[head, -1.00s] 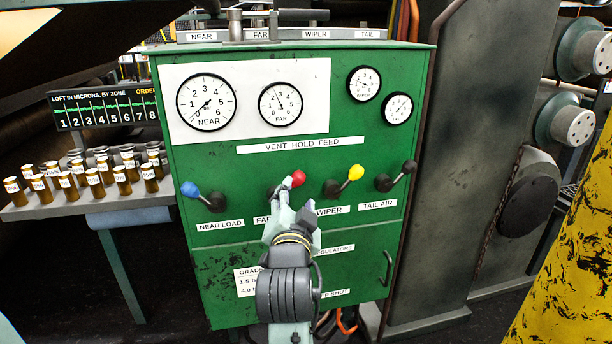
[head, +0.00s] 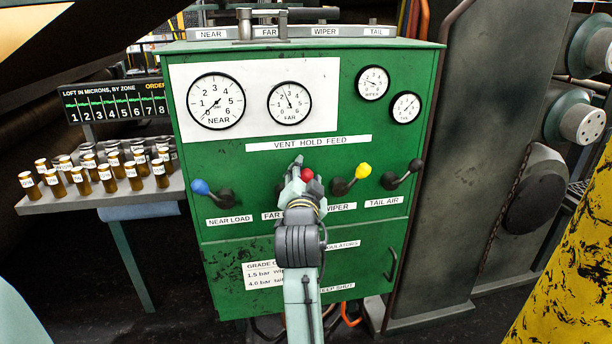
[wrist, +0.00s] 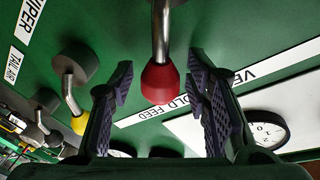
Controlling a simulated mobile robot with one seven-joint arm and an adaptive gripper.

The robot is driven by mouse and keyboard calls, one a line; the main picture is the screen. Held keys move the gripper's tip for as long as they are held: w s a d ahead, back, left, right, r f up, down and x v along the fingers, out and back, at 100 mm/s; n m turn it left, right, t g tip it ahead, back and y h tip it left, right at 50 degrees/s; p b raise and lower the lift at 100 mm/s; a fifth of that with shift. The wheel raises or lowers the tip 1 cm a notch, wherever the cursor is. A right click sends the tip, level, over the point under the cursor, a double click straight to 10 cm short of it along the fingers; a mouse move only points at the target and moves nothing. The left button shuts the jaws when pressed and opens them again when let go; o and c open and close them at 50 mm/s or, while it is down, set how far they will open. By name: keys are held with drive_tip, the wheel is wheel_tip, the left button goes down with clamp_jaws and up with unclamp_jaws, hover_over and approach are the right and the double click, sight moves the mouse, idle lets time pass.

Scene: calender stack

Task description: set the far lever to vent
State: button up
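The far lever, with a red knob (head: 306,174), is on the green cabinet between the blue-knobbed near lever (head: 200,187) and the yellow-knobbed wiper lever (head: 363,171). Its knob lies to the right, toward the FEED end of the VENT HOLD FEED label (head: 309,144); my gripper hides its hub in the head view. My gripper (head: 301,168) is at the knob. In the wrist view the red knob (wrist: 160,83) on its metal rod is between the two dark fingers of my open gripper (wrist: 160,85), with a visible gap on both sides.
The tail air lever (head: 403,174) is at the right, its black knob pointing up right. Pressure gauges (head: 215,101) are above the levers. A shelf (head: 100,199) with brown vials stands left. A yellow, black-marked cylinder (head: 565,270) is at the lower right.

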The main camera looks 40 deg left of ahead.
clamp_jaws()
idle(0.3)
idle(0.3)
